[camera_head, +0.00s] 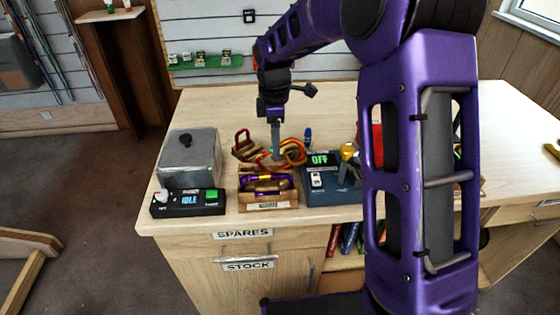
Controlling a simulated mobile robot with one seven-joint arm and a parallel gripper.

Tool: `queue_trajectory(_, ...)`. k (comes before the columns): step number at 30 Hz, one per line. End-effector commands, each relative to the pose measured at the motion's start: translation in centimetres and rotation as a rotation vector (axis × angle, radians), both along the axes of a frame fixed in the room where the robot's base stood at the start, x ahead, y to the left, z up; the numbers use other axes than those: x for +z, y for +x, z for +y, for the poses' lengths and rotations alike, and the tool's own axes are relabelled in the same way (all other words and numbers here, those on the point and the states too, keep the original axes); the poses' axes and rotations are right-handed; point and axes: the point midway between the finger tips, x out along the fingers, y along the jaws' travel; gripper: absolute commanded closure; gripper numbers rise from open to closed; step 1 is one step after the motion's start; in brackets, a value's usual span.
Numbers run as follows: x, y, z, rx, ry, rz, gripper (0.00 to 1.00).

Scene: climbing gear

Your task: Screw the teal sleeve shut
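My gripper (275,152) points down over the counter, with its tip at a group of carabiners behind a small wooden tray. An orange carabiner (293,150) is beside and behind the tip. A small teal patch shows right at the tip; it may be the teal sleeve, but it is too small and covered to tell how far it is screwed. I cannot tell whether the fingers are apart or closed on it.
A wooden tray (268,207) in front holds a purple piece (266,184). A grey metal box (190,155) and a black device reading IDLE (188,203) are at left. A blue device reading OFF (330,190) is at right. The counter behind (215,105) is clear.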

Motion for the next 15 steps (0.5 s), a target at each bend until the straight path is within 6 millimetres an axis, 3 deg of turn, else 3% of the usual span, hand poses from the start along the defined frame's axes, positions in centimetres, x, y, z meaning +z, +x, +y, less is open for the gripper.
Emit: queue_trajectory(15, -1.7, 0.0, 0.0, 0.000, 0.000, -0.002, 0.45)
